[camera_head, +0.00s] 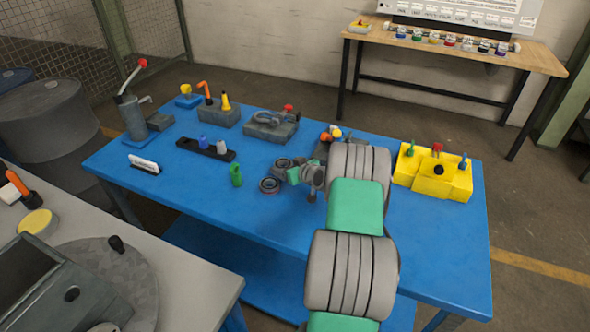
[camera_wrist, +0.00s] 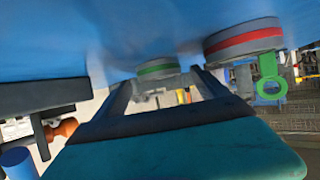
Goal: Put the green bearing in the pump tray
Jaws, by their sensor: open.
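The green bearing, a grey ring with a green band (camera_wrist: 158,70), is in the wrist view just beyond and between my fingertips. In the head view a small grey ring (camera_head: 283,163) beside my gripper appears to be it. My gripper (camera_wrist: 163,88) is open, with a finger on either side of the bearing's near side and nothing clearly held. In the head view my gripper (camera_head: 291,172) is low over the blue table, partly screened by my wrist. A black tray (camera_head: 187,147) holding a blue and a grey piece lies to the left; I cannot tell whether it is the pump tray.
A red-banded bearing (camera_wrist: 243,40) is close beside the green one; it also shows in the head view (camera_head: 269,185). A green part (camera_head: 236,174) stands left of it. A yellow block (camera_head: 433,178) is at the right. The blue table's (camera_head: 200,205) front left is clear.

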